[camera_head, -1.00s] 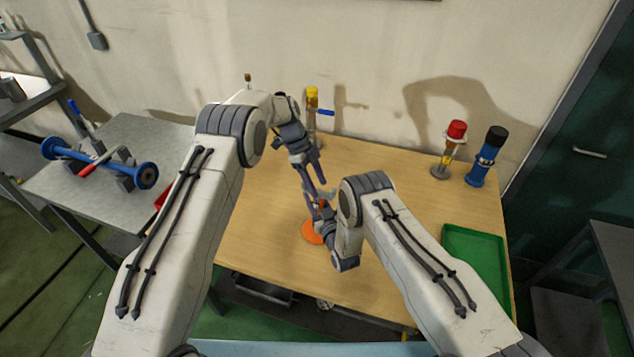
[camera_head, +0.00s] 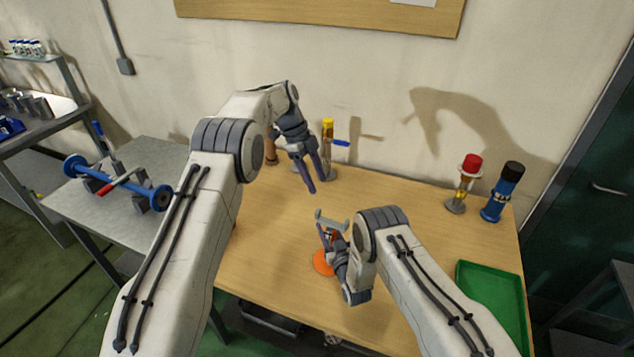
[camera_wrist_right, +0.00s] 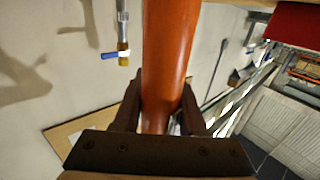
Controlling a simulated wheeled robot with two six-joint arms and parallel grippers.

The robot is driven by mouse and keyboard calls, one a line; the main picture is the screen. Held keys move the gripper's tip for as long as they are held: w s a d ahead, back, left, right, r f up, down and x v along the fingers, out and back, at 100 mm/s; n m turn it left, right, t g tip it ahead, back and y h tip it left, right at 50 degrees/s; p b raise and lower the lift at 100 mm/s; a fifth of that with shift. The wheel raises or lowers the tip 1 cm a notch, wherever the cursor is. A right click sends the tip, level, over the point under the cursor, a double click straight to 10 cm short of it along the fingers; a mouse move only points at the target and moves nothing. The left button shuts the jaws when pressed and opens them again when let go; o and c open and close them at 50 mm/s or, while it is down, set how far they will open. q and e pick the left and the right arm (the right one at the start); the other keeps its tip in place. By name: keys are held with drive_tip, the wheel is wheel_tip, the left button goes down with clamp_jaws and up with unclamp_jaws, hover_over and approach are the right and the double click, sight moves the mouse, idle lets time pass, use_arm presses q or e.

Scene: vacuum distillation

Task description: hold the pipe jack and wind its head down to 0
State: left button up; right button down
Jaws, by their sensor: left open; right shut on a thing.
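The pipe jack has a round orange base (camera_head: 323,263) on the wooden table, and a grey forked head (camera_head: 332,222) on top. It stands near the table's middle front, and my right arm partly covers its body. My right gripper (camera_wrist_right: 160,100) is shut on the jack's orange tube (camera_wrist_right: 170,45), with a finger on each side in the right wrist view. My left gripper (camera_head: 318,183) is open and empty, above and behind the jack's head and clear of it. The head's height reading cannot be made out.
Behind my left gripper stands a yellow-topped piece with a blue handle (camera_head: 328,140). A red-capped stand (camera_head: 466,180) and a blue cylinder with a black cap (camera_head: 503,190) are at the back right. A green tray (camera_head: 492,300) lies at the right edge. The table's middle right is clear.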

drive_tip(key=shift+d+f, duration=0.1)
drive_tip(key=shift+c, duration=1.9)
unclamp_jaws()
drive_tip(key=v, duration=1.2)
drive_tip(key=o, duration=0.4)
